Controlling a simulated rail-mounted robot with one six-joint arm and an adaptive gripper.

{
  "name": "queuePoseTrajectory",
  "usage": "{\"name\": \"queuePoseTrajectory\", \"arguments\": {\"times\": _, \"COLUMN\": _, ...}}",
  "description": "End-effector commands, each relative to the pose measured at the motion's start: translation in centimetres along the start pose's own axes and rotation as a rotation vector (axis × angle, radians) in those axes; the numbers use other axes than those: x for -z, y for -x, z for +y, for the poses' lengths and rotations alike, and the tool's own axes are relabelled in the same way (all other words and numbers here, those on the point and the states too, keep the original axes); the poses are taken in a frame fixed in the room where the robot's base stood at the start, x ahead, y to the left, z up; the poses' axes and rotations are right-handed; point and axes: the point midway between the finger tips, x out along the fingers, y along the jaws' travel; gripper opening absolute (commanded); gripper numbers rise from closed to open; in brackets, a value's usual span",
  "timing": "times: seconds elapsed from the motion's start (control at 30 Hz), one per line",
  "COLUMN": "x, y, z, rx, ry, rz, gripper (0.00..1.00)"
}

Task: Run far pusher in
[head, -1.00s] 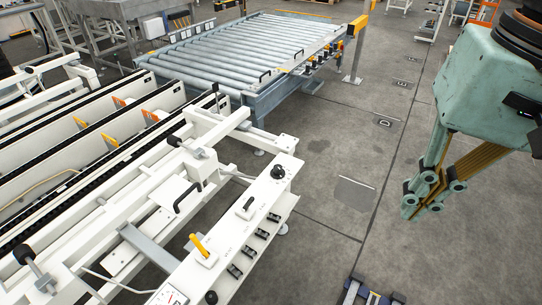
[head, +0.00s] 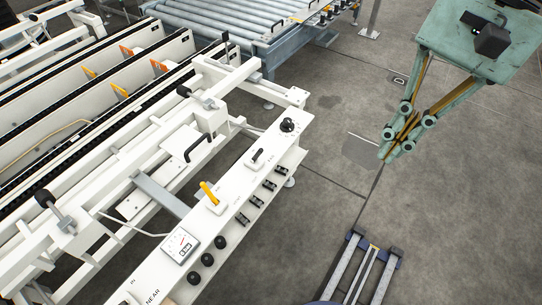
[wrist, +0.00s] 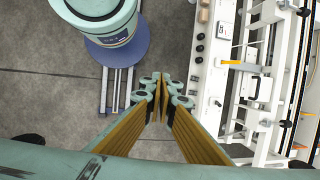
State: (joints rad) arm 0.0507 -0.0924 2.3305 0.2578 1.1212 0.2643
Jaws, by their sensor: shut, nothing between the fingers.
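The white control panel (head: 225,220) runs diagonally along the machine's near side in the head view. Two black-tipped rods, a far one (head: 192,95) and a near one (head: 62,212), stand on the white frame. My gripper (head: 391,152) is shut and empty, over the floor right of the panel, touching nothing. The wrist view also shows the panel (wrist: 207,75).
A conveyor with orange and yellow tabs (head: 120,91) lies left of the panel. A roller table (head: 225,22) stands at the back. A black handle (head: 198,147) rises from the white frame. Floor rails (head: 360,270) lie at lower right. Open floor lies between panel and gripper.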

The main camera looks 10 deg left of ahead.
Motion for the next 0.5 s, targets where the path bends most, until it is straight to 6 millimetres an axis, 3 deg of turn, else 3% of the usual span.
{"name": "queuePoseTrajectory", "arguments": {"times": 0.5, "x": 1.8, "y": -1.5, "z": -2.3, "rx": 0.012, "ry": -0.138, "rz": -0.158, "gripper": 0.0}}
